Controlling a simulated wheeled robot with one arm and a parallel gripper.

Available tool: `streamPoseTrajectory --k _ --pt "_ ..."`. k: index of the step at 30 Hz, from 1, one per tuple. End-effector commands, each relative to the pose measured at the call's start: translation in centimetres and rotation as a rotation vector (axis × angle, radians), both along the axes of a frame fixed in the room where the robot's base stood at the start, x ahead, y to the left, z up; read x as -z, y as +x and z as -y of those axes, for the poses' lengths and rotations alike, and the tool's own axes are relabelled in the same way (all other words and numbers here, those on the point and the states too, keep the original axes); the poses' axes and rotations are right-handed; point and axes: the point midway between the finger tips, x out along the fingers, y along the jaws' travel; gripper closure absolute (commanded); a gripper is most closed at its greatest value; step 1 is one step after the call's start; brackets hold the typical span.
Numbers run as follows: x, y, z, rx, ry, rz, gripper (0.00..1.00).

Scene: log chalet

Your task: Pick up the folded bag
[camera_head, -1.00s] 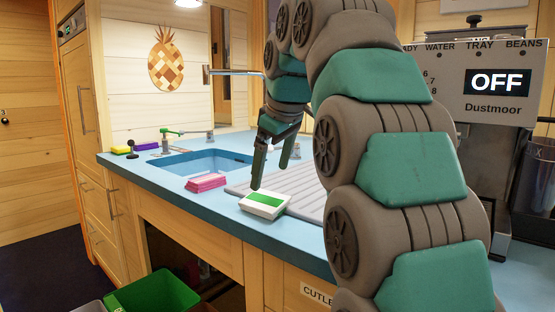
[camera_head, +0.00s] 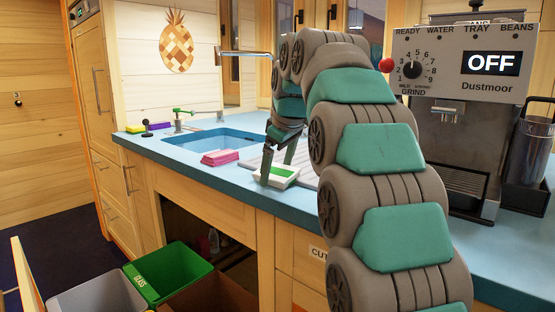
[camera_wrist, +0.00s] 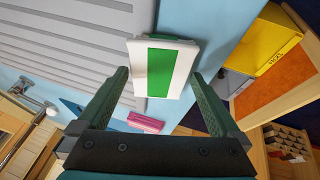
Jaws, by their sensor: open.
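The folded bag appears to be the white, flat packet with a green panel (camera_head: 283,171) on the blue counter near its front edge. In the wrist view the packet (camera_wrist: 159,72) lies ahead of and between my finger tips. My gripper (camera_head: 278,163) is open, fingers pointing down at the packet. One finger overlaps the packet's left side in the head view; I cannot tell whether it touches. The wrist view shows both fingers of my gripper (camera_wrist: 160,78) apart, with nothing held.
A pink block (camera_head: 220,157) lies left of the packet, by the blue sink (camera_head: 192,145). A grey ribbed drainboard (camera_wrist: 70,45) lies beside the packet. A coffee machine (camera_head: 462,120) stands right. Below the counter are a green bin (camera_head: 172,270) and a grey bin (camera_head: 98,298).

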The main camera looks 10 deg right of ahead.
Motion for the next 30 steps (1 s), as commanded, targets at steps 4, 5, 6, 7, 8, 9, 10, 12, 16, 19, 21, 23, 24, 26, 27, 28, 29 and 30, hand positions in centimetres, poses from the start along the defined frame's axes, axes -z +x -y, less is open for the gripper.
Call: streamPoseTrajectory --k 4,5,6,7,8,9,10,12,16,19,21,23,24,26,27,28,29,30 --pt "0.15 0.2 0.07 0.0 0.0 0.001 0.0" --pt "0.15 0.2 0.07 0.0 0.0 0.001 0.0" --pt "0.16 0.19 0.07 0.0 0.001 0.001 0.0" --pt "0.16 0.19 0.07 0.0 0.0 0.0 0.0" --pt "0.16 0.18 0.06 0.0 0.0 0.0 0.0" --pt "0.16 0.18 0.06 0.0 0.0 0.0 0.05" --pt "0.17 0.17 0.07 0.0 0.0 0.0 0.08" --pt "0.17 0.17 0.06 0.0 0.0 0.0 0.16" --pt "0.17 0.16 0.07 0.0 0.0 0.0 0.3" --pt "0.17 0.16 0.07 0.0 -0.001 -0.001 0.42" --pt "0.18 0.17 0.07 0.0 -0.001 -0.001 0.49" --pt "0.18 0.17 0.07 0.001 0.0 -0.001 0.56" --pt "0.19 0.15 0.06 0.001 0.0 -0.001 0.61" --pt "0.18 0.16 0.06 0.0 0.0 -0.001 0.65" --pt "0.18 0.16 0.06 0.0 -0.001 -0.001 0.65" --pt "0.18 0.15 0.05 0.0 -0.001 -0.001 0.65" --pt "0.18 0.14 0.04 0.0 -0.001 -0.001 0.65" --pt "0.19 0.13 0.01 0.0 0.0 -0.001 0.65"
